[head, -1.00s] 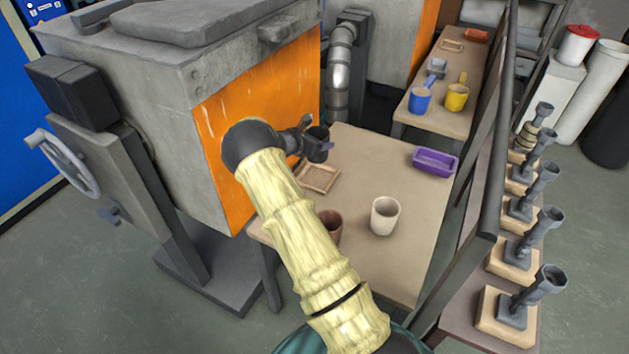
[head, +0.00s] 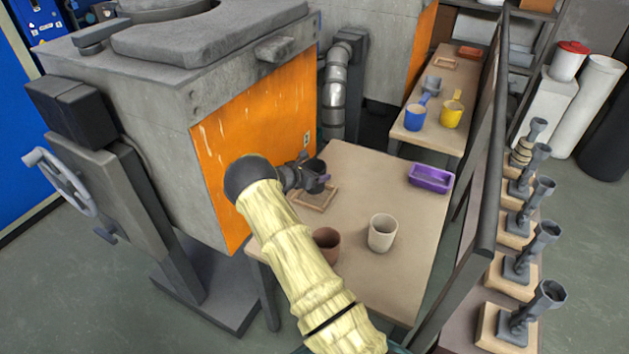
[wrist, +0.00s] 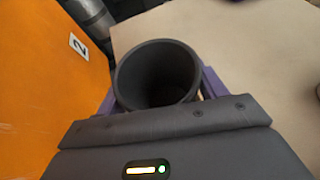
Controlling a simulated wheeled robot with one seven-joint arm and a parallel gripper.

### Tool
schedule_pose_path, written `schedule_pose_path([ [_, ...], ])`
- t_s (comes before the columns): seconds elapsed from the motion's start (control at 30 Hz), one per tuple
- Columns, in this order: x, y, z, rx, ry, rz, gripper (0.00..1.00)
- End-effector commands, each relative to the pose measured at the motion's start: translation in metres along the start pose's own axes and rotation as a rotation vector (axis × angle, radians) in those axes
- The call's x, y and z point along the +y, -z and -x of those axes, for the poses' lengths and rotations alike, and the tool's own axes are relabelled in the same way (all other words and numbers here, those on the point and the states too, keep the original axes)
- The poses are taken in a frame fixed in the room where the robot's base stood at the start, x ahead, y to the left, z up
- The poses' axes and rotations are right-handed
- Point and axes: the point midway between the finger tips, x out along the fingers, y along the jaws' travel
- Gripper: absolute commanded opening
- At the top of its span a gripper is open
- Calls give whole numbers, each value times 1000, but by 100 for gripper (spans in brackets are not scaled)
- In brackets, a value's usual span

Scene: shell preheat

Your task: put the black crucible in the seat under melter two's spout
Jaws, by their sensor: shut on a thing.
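The black crucible (wrist: 158,75) is upright in the wrist view, its open mouth facing the camera. My gripper (wrist: 155,95) is shut on it, with a purple finger on each side. In the head view, my gripper (head: 318,181) holds the crucible (head: 313,167) over the far-left part of the table, beside melter two's orange face (head: 235,150). A square wooden-rimmed seat (head: 328,203) lies just below it, partly hidden by my gripper. The gap between crucible and seat is hard to judge. A "2" label (wrist: 78,46) shows on the orange face. The spout is not clearly visible.
A brown cup (head: 327,243) and a cream cup (head: 382,232) stand toward the table's near side. A purple tray (head: 431,178) sits at the right edge. A dark rail (head: 487,190) runs along the right.

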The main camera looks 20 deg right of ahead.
Motion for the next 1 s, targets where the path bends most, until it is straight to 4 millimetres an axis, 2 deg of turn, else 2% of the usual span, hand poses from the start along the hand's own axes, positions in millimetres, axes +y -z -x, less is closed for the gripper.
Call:
schedule_pose_path([
  [0.3, 0, 30, -15, -1, -1, 1, 39],
  [0.7, 0, 36, -18, -1, -1, 0, 38],
  [0.73, 0, 37, -18, 0, -1, 0, 72],
  [0.8, 0, 36, -17, 0, -1, 0, 86],
  [0.83, 0, 36, -17, 0, -1, 0, 92],
  [1.0, 0, 36, -17, 0, 0, 0, 93],
])
